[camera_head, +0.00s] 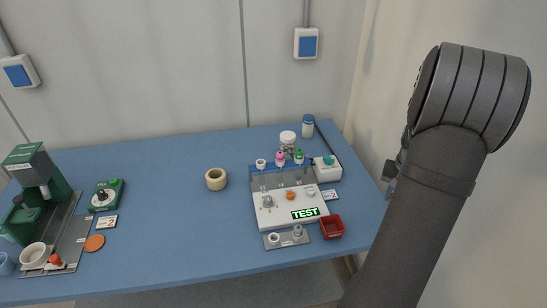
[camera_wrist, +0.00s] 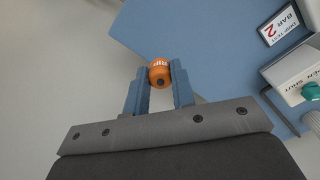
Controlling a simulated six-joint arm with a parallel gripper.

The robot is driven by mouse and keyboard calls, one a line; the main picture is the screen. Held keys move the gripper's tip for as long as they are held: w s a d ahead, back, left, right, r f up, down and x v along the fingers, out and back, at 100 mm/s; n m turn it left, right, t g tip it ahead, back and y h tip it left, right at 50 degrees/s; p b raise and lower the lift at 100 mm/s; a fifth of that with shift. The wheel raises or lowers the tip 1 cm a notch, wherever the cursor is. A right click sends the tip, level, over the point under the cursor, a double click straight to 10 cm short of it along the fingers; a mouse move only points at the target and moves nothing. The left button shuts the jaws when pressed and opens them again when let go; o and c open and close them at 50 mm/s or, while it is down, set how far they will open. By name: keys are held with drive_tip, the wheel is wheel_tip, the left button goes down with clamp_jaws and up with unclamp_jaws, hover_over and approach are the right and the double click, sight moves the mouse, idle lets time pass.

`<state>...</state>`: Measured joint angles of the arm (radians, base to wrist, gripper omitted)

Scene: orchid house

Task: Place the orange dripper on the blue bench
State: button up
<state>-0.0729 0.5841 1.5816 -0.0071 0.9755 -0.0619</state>
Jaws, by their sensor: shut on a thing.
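My gripper (camera_wrist: 158,82) is shut on the orange dripper (camera_wrist: 160,70), a small orange cylinder with white lettering and a dark spot on its near end. It sits between the two blue fingertips in the wrist view. The blue bench (camera_head: 160,200) spans the head view and also shows at the upper right of the wrist view (camera_wrist: 190,30). My gripper is at the bench's right edge in the head view, mostly hidden by my arm. I cannot make out the dripper there.
A white test station (camera_head: 262,217) with small bottles stands right of centre. A red bin (camera_head: 332,227) and a white box (camera_head: 327,172) are beside it. A beige ring (camera_head: 216,179) lies mid-bench. A green machine (camera_head: 44,170) stands left. The bench's left-centre is mostly clear.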

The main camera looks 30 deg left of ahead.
drive_tip(key=s+a+r+n, duration=0.2)
drive_tip(key=a+r+n, duration=0.2)
drive_tip(key=a, duration=0.6)
drive_tip(key=s+a+r+n, duration=0.2)
drive_tip(key=a+r+n, duration=0.2)
drive_tip(key=a, duration=0.6)
drive_tip(key=s+a+r+n, duration=0.2)
drive_tip(key=a+r+n, duration=0.2)
drive_tip(key=a, duration=0.6)
drive_tip(key=shift+s+r+n, duration=0.3)
drive_tip(key=shift+r+n, duration=0.1)
drive_tip(key=shift+r, duration=0.55)
drive_tip(key=shift+a, duration=0.1)
drive_tip(key=s+a+f, duration=0.1)
drive_tip(key=a+f, duration=0.1)
drive_tip(key=a, duration=0.1)
drive_tip(key=s+a+f, duration=0.1)
drive_tip(key=a+f, duration=0.1)
drive_tip(key=a, duration=0.2)
drive_tip(key=s+a+f, duration=0.1)
drive_tip(key=a+f, duration=0.2)
drive_tip(key=a, duration=0.1)
wheel_tip(320, 180, down, 2)
drive_tip(key=shift+a+f, duration=0.1)
drive_tip(key=shift+f, duration=0.7)
drive_tip(key=shift+f, duration=0.15)
